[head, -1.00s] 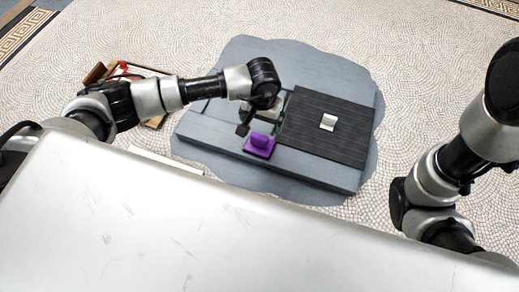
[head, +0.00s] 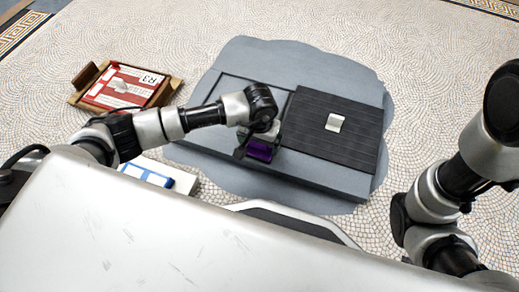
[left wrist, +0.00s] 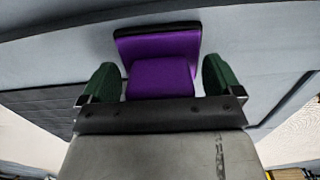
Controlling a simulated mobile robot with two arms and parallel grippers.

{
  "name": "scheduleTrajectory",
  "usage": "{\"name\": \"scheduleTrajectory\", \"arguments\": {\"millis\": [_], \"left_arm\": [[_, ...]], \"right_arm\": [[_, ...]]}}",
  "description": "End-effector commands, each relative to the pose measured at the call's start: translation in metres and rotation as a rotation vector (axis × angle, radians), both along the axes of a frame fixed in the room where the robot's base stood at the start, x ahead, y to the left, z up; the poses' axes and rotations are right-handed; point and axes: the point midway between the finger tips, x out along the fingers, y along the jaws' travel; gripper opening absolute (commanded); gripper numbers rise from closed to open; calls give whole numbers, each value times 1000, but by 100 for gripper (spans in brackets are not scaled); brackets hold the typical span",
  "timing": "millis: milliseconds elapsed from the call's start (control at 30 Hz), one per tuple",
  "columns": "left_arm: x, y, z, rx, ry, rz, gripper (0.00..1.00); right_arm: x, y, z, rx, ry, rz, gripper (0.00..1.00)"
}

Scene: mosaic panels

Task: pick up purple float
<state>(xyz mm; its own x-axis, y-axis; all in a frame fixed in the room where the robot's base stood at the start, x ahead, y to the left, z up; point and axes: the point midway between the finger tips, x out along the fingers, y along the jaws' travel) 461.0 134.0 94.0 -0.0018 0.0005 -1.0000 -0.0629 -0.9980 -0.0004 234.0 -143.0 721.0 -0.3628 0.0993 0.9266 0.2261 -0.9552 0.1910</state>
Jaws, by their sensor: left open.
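The purple float (head: 259,150) sits on the grey slab near the middle of the head view, below my left gripper. In the left wrist view the float (left wrist: 162,72) lies between the two green fingertips of my left gripper (left wrist: 160,82). The fingers are open, one on each side of its block, with small visible gaps. In the head view my left gripper (head: 259,140) hangs just over the float and hides part of it. My right arm shows at the right edge; its gripper is out of the picture.
A dark grooved panel (head: 310,150) with a small white block (head: 334,123) on it covers the slab's right part. A wooden tray (head: 78,97) with a red and white board stands at the left. A white box with blue (head: 146,172) lies nearer. Mosaic floor surrounds the slab.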

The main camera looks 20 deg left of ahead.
Motion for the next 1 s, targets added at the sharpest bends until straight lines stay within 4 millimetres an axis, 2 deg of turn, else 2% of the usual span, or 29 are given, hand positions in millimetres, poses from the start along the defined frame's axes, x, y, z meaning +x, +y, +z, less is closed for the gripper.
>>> {"name": "scheduleTrajectory", "arguments": {"millis": [233, 267, 633, 1000], "left_arm": [[0, 0, -2, -1, -1, 1, 94], [0, 0, -2, -1, -1, 1, 91], [1, 0, -2, 0, -1, 1, 35], [1, 0, 5, 0, -2, 1, 35]], "right_arm": [[0, 0, -2, 0, 1, 0, 72], [0, 0, -2, 0, 1, 0, 72], [0, 0, -2, 0, 1, 0, 72], [0, 0, 4, 0, 1, 0, 72]]}}
